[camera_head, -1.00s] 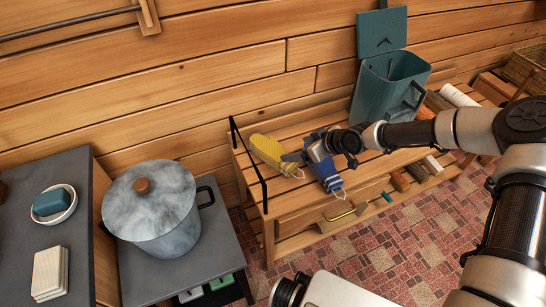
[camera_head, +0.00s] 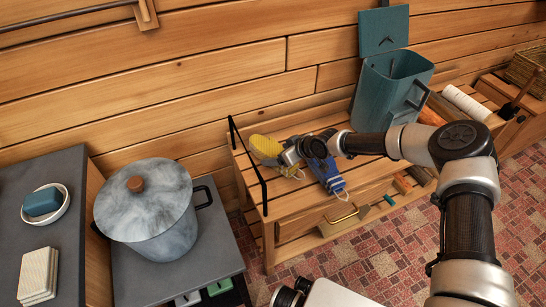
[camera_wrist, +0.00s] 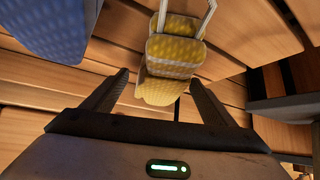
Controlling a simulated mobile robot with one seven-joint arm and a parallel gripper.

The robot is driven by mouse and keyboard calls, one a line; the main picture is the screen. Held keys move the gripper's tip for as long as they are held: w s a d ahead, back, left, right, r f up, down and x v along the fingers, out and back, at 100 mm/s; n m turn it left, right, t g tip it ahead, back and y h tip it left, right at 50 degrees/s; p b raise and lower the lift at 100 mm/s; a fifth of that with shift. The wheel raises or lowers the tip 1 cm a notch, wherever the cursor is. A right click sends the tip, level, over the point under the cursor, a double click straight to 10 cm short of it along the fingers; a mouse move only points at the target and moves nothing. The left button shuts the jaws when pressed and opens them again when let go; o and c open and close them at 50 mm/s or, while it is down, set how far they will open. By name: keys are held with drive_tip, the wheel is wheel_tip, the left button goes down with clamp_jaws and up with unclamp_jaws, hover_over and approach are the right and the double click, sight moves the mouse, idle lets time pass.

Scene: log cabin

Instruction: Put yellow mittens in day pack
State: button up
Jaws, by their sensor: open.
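The yellow mittens (camera_head: 264,146) lie on the slatted wooden bench beside the wall. In the wrist view the yellow mittens (camera_wrist: 176,50) show between and beyond my fingers, with a pale strap loop at the top. My gripper (camera_head: 287,156) is open at their right side; in the wrist view my gripper (camera_wrist: 159,82) has its fingers spread on either side of their near end. I cannot tell whether it touches them. A teal open-topped container (camera_head: 388,88) with a raised lid and side handle, probably the day pack, stands at the bench's right end.
Blue mittens (camera_head: 328,173) lie on the bench just right of the gripper, partly under my arm; they also show in the wrist view (camera_wrist: 45,28). A black metal rail (camera_head: 262,183) edges the bench's left end. A large grey pot (camera_head: 148,212) stands farther left.

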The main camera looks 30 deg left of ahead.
drive_tip(key=shift+c, duration=0.2)
drive_tip(key=shift+r, duration=0.15)
drive_tip(key=c, duration=1.3)
